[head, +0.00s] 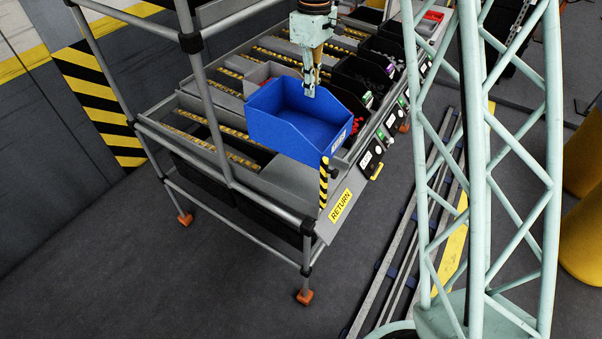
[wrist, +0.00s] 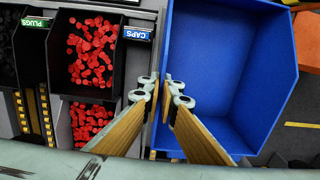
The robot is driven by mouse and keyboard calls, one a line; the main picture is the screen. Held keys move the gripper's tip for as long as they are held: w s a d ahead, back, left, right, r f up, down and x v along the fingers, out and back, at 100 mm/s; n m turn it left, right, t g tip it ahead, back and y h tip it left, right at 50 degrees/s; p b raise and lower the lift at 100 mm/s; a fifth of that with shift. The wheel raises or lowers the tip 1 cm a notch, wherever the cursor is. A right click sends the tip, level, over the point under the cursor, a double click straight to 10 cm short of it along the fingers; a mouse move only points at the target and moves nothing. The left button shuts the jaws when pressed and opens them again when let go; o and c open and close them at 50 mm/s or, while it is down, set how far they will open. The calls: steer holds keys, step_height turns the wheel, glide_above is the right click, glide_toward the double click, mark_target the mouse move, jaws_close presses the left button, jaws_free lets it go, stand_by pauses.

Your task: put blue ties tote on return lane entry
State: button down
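The blue ties tote (head: 290,130) is empty and hangs over the front of the rack in the head view. It also fills the right half of the wrist view (wrist: 225,70). My gripper (head: 309,92) is shut on one upper wall of the tote; in the wrist view its fingertips (wrist: 164,88) lie on either side of that wall. The return lane entry (head: 290,183) is a grey surface behind the yellow RETURN label (head: 342,205) at the rack's near corner. The tote is above it and partly hides it; the gap between them is hard to judge.
A striped post (head: 323,182) stands at the lane's edge, close to the tote. A bin of red caps (wrist: 92,50) and a plugs bin (wrist: 30,45) are beside the tote. A rack upright (head: 208,100) stands left. Floor rails (head: 400,255) run at the right.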

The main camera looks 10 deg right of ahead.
mark_target(310, 115)
step_height(310, 115, down, 14)
steer(key=shift+r, duration=0.25)
stand_by(0.6)
step_height(310, 115, down, 4)
steer(key=shift+f+b, duration=0.25)
steer(key=shift+b, duration=0.05)
stand_by(0.4)
steer(key=shift+f, duration=0.15)
steer(key=c, duration=3.3)
jaws_free()
steer(key=shift+c, duration=0.2)
steer(key=o, duration=0.4)
